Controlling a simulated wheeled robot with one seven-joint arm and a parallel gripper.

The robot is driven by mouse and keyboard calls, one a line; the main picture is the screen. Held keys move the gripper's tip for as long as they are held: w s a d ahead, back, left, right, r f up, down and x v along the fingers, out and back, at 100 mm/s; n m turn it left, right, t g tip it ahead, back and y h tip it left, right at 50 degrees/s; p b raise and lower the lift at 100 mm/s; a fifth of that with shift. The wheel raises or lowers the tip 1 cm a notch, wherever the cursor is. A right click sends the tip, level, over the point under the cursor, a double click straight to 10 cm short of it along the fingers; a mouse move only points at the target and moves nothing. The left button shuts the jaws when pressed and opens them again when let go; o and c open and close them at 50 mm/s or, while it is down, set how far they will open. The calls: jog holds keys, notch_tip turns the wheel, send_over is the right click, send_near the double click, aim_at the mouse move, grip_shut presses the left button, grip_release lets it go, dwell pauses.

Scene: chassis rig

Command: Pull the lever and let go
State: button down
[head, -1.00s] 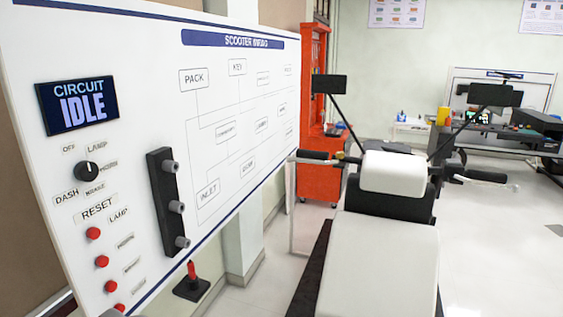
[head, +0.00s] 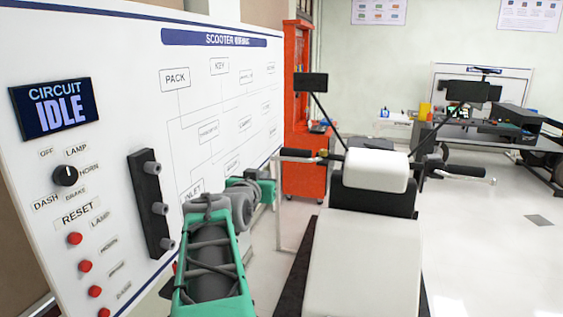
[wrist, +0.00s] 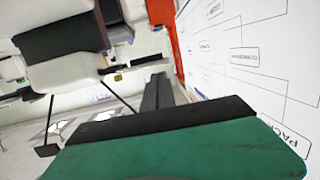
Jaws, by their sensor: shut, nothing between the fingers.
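The white-seated scooter (head: 368,250) stands right of the panel. Its left handlebar grip (head: 298,155) and right handlebar grip (head: 460,173) stick out to the sides; a lever on either is too small to make out clearly. A red-handled lever on a black base beside the panel is now almost wholly hidden behind my arm. In the wrist view my gripper (wrist: 158,80) is shut and empty, its dark fingers pointing toward the handlebar area, touching nothing that I can see. In the head view my gripper's fingers cannot be made out.
The wiring panel (head: 110,50) fills the left, with a display (head: 56,106) reading "CIRCUIT IDLE", a black knob (head: 66,175) and several red buttons. A red cabinet (head: 303,175) stands behind the handlebar.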

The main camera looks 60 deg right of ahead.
aim_at(284, 159)
jog(key=shift+s+d+r+h, duration=0.4)
jog(key=shift+s+d+r, duration=0.15)
jog(key=shift+s, duration=0.15)
jog(key=shift+d+g, duration=0.1)
jog(key=shift+g, duration=0.2)
jog(key=p+x, duration=0.5)
jog(key=x, duration=0.9)
jog(key=shift+f+p, duration=0.15)
jog(key=shift+p, duration=0.2)
jog(key=shift+m, duration=0.3)
